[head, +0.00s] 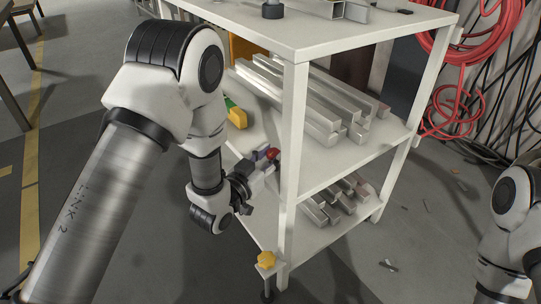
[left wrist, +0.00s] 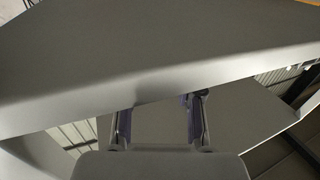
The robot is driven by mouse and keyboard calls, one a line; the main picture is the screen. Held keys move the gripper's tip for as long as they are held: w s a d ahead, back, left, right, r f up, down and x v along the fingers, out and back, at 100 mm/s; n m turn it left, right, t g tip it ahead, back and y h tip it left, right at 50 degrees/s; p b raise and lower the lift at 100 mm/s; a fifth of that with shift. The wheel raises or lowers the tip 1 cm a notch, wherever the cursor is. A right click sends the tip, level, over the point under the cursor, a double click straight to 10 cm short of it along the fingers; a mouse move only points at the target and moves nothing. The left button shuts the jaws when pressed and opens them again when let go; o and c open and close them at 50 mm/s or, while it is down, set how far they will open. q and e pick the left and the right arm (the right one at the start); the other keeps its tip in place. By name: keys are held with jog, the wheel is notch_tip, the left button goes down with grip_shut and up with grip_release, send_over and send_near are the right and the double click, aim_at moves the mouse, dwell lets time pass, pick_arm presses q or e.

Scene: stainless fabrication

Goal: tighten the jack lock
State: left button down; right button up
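A yellow lobed knob (head: 266,260) sits on a bracket at the foot of the white rack's near leg, with a dark foot below it. I take it for the jack lock. My left gripper (head: 268,160) is above and apart from it, beside the rack at the level of the middle shelf. In the left wrist view its two fingers (left wrist: 158,120) stand apart, with only a plain grey surface between them. A small red part (head: 272,153) shows at the fingertips in the head view; I cannot tell what it belongs to. My right gripper is out of view.
The white rack (head: 290,150) holds metal bars (head: 300,95) on its middle shelf and more bars (head: 335,200) below. A yellow-green tool (head: 236,114) lies near the bars. Red hoses (head: 455,60) hang at right.

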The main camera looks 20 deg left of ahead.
pick_arm(q)
jog(key=shift+w+a+r+m+g+h+p, duration=0.1)
jog(key=shift+m+g+h+p, duration=0.05)
jog(key=shift+m+h+p, duration=0.2)
jog(key=shift+a+r+m+g+h+p, duration=0.1)
jog(key=shift+m+g+h+p, duration=0.1)
jog(key=shift+h, duration=0.25)
jog(key=shift+m+g+h+p, duration=0.55)
jog(key=shift+m+h+p, duration=0.3)
jog(key=shift+h, duration=0.35)
jog(key=shift+w+m+g+h+p, duration=0.1)
jog(key=shift+m+g+h+p, duration=0.25)
jog(key=shift+h, duration=0.25)
jog(key=shift+f+m+g+h, duration=0.15)
jog(key=shift+m+g+h, duration=0.2)
jog(key=shift+m+h, duration=0.15)
jog(key=c, duration=0.7)
grip_release()
jog(key=shift+c, duration=0.2)
